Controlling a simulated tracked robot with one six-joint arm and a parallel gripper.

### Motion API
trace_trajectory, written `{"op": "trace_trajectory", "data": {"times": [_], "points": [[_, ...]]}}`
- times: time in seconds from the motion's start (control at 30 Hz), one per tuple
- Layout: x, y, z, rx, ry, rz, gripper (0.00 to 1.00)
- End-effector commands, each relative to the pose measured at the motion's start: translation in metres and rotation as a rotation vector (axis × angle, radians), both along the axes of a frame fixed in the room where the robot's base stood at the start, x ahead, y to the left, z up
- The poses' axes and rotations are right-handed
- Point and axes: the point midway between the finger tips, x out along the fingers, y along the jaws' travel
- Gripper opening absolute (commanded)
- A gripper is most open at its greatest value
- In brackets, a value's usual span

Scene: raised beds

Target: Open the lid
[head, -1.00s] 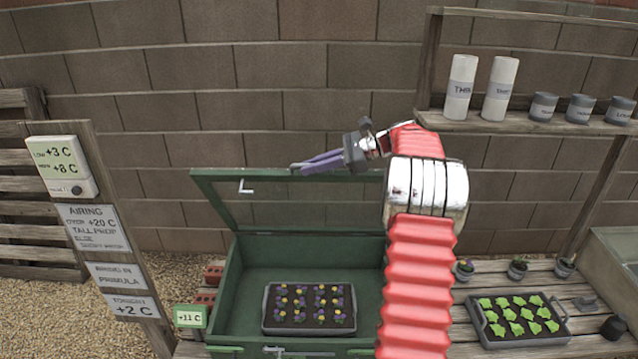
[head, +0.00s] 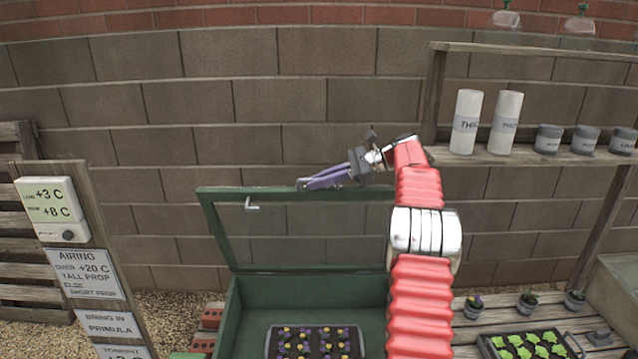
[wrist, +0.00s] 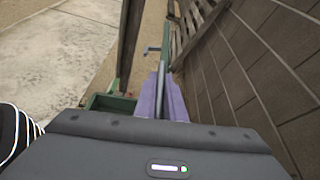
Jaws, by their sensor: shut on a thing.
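The green lid (head: 222,237), a frame with a clear pane, stands steeply raised at the back of the green box (head: 232,318) in the head view. A small metal stay or handle (head: 251,206) shows near its upper left. My gripper (head: 303,185) has its purple fingers shut on the lid's top edge, left of its middle. In the wrist view the fingers (wrist: 162,100) close around the lid's narrow green edge (wrist: 166,55). My red arm hides the lid's right end. The box's front is below the head view.
A tray of seedlings (head: 270,345) with yellow and purple flowers sits in the open box. A sign post (head: 98,225) stands at left. A shelf (head: 500,155) with cans is at right, above a seedling tray (head: 489,348). The block wall (head: 330,100) is close behind the lid.

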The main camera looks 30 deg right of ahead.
Motion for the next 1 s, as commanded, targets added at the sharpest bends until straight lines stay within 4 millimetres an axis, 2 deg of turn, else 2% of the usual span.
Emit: {"op": "trace_trajectory", "data": {"times": [0.1,0.13,0.23,0.67,1.0], "points": [[0.002,0.004,-0.003,0.004,0.002,0.009,0.0],[0.002,0.004,-0.003,0.004,0.002,0.009,0.1],[0.001,0.003,-0.002,0.004,0.002,0.007,0.17],[-0.005,-0.007,0.001,0.002,-0.001,-0.006,0.17],[-0.027,-0.039,0.016,0.001,-0.002,-0.007,0.17]]}}
